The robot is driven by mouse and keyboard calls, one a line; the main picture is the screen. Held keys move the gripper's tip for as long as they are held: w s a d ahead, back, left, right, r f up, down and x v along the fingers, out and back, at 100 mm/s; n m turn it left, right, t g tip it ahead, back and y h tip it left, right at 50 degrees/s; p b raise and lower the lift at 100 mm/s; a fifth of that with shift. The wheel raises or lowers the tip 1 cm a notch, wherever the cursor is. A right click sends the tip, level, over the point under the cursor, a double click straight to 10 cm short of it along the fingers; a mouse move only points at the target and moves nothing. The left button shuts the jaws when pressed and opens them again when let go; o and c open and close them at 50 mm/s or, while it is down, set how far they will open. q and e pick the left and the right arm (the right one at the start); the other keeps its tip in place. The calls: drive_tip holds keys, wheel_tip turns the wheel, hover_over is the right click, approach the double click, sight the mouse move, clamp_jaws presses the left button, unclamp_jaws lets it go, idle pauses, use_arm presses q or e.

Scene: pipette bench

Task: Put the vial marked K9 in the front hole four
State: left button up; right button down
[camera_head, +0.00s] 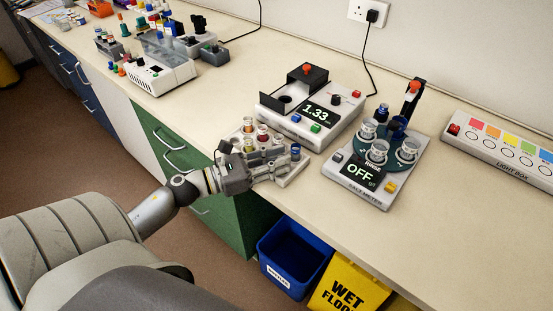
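A small grey rack (291,178) stands near the bench's front edge, left of centre, with several vials with coloured caps in it. The markings on the vials are too small to read, so I cannot tell which is K9. My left gripper (288,161) reaches in from the left, low over the front of the rack, and hides part of its front holes. A blue-capped vial (295,151) stands upright at its fingertips. I cannot tell whether the fingers are closed on it or only beside it. My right gripper is out of view.
A white meter reading 1.33 (332,132) stands behind the rack. A salt meter (355,180) showing OFF, with glass cups on a turntable, is to the right. A light box (508,152) lies farther right. Other equipment (160,75) is at the back left. Bare bench lies front right.

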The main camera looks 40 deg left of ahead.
use_arm(q)
drive_tip(key=shift+o, duration=0.8)
drive_tip(key=shift+r, duration=0.2)
